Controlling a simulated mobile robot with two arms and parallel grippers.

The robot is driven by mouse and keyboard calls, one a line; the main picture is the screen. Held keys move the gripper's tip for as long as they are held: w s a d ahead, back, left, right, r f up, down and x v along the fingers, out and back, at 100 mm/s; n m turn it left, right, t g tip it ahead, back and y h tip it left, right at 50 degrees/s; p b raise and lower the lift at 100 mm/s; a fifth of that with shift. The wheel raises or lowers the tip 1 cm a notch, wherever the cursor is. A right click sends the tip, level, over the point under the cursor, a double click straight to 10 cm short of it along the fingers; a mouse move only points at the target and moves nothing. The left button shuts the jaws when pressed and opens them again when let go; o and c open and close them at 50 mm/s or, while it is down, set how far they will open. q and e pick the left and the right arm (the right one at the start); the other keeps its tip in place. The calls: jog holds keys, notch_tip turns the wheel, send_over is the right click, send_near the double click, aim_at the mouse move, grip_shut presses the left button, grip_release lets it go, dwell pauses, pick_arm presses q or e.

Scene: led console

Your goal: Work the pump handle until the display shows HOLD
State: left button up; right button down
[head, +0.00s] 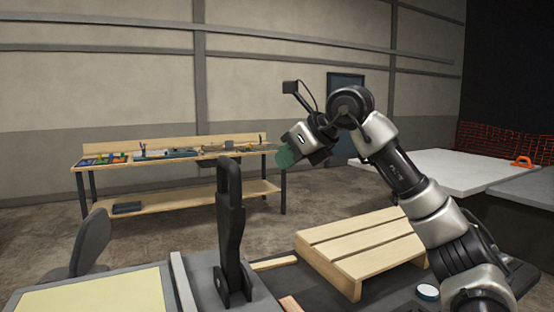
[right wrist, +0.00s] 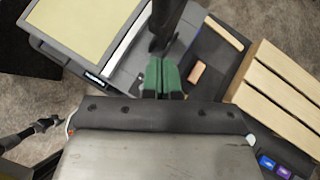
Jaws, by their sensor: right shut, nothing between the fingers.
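The black pump handle (head: 230,215) stands nearly upright on the grey console (head: 205,275) in the head view, with a looped grip at its top. It also shows in the right wrist view (right wrist: 165,25), just beyond the fingertips. My right gripper (head: 286,157) has green fingers and is raised to the right of the handle's top, apart from it in the head view. Its fingers (right wrist: 161,77) are shut and empty in the right wrist view. A pale yellow panel (head: 95,298) lies on the console's left part. No readable display text shows. My left gripper is out of view.
A slatted wooden pallet (head: 360,250) lies right of the console, with a round white-topped item (head: 427,292) near it. A reddish block (right wrist: 196,73) and a wooden strip (right wrist: 223,33) lie beside the console. A workbench (head: 180,157) with tools stands farther back.

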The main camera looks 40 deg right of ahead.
aim_at(240, 179)
jog(key=p+x, duration=0.1)
jog(key=x, duration=0.2)
jog(key=w+r+p+x, duration=0.1)
jog(key=x, duration=0.2)
jog(key=r+p+x, duration=0.1)
jog(key=x, duration=0.3)
jog(key=shift+w+a+f, duration=0.1)
jog(key=shift+w+a, duration=0.05)
jog(key=shift+w, duration=0.15)
jog(key=shift+w+a, duration=0.1)
jog(key=shift+w, duration=0.3)
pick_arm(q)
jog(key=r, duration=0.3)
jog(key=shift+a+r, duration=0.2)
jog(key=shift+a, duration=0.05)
